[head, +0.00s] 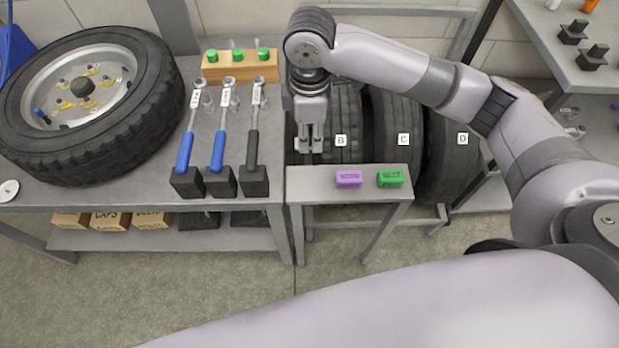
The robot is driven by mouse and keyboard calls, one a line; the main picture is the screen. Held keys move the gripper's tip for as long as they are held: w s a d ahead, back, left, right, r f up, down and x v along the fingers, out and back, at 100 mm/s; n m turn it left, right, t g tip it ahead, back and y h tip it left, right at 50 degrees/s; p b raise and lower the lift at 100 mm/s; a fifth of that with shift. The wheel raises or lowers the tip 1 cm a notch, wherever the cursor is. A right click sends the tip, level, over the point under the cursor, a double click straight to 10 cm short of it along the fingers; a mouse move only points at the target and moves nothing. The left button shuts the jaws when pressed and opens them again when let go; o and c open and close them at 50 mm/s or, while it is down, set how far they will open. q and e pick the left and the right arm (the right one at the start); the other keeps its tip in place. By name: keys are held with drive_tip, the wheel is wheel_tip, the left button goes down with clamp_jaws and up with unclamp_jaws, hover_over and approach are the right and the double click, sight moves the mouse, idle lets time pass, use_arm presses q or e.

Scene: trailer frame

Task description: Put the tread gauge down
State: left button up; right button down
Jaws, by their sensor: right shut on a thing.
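My right gripper (310,140) points down at the left back edge of a small grey stand (320,185), in front of the tyre labelled B (345,112). Its fingers are close together, shut on what I take to be the tread gauge. The gauge is too small and too hidden by the fingers to make out. I cannot tell whether it touches the stand. My left gripper is not in view.
On the stand lie a purple block (348,179) and a green block (390,178). Tyres C (398,115) and D (455,120) stand behind. The stand's left front is clear.

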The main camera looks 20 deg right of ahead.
hover_over(310, 184)
wheel_tip(310, 184, down, 12)
drive_tip(key=shift+f, duration=2.4)
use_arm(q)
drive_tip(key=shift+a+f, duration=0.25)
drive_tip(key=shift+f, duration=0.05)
use_arm(e)
drive_tip(key=c, duration=1.4)
unclamp_jaws()
drive_tip(key=shift+f, duration=0.15)
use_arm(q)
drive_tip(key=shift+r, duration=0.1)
use_arm(e)
wheel_tip(310, 184, up, 12)
drive_tip(key=shift+r, duration=0.2)
drive_tip(key=shift+s+f, duration=0.1)
